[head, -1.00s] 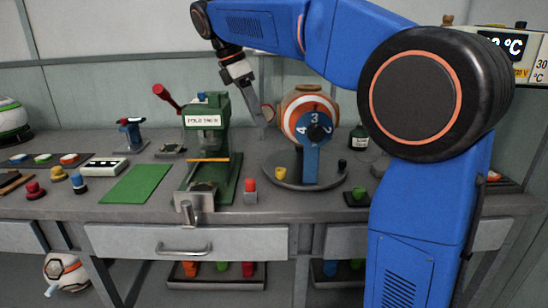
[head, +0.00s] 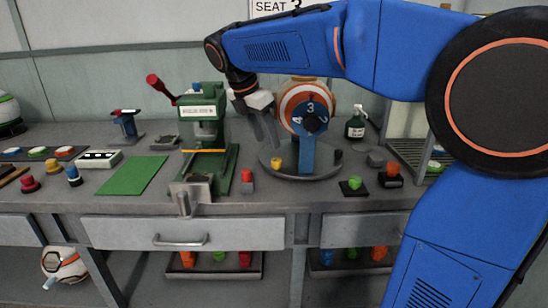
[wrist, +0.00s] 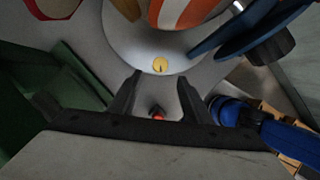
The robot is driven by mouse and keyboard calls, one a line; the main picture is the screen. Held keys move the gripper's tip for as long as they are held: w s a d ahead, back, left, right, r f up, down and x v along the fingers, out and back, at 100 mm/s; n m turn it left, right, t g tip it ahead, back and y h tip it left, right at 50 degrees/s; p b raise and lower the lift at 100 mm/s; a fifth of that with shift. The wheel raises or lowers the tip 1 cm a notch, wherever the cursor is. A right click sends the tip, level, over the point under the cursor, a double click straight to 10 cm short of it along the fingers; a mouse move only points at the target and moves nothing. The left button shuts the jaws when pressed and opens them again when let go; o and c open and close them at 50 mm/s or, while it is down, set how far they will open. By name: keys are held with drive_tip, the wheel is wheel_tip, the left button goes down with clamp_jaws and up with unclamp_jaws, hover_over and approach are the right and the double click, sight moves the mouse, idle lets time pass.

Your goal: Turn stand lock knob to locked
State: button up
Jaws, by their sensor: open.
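The round grey stand (head: 270,172) carries an orange-and-white striped ball (head: 290,97) and a blue post with a numbered dial (head: 311,119). I cannot tell for sure which is the lock knob. My gripper (head: 269,138) is open and empty, pointing down above the stand's left side. In the wrist view the yellow knob (wrist: 160,65), with a dark mark, shows just beyond and between my open fingertips (wrist: 160,77).
The green press (head: 203,125) stands left of my gripper. A red-topped block (head: 247,180) is close in front of the stand; its red top (wrist: 157,115) shows between my fingers in the wrist view.

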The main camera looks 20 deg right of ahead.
sight(275, 160)
drive_tip(key=x, duration=0.8)
drive_tip(key=shift+f, duration=0.2)
drive_tip(key=c, duration=1.1)
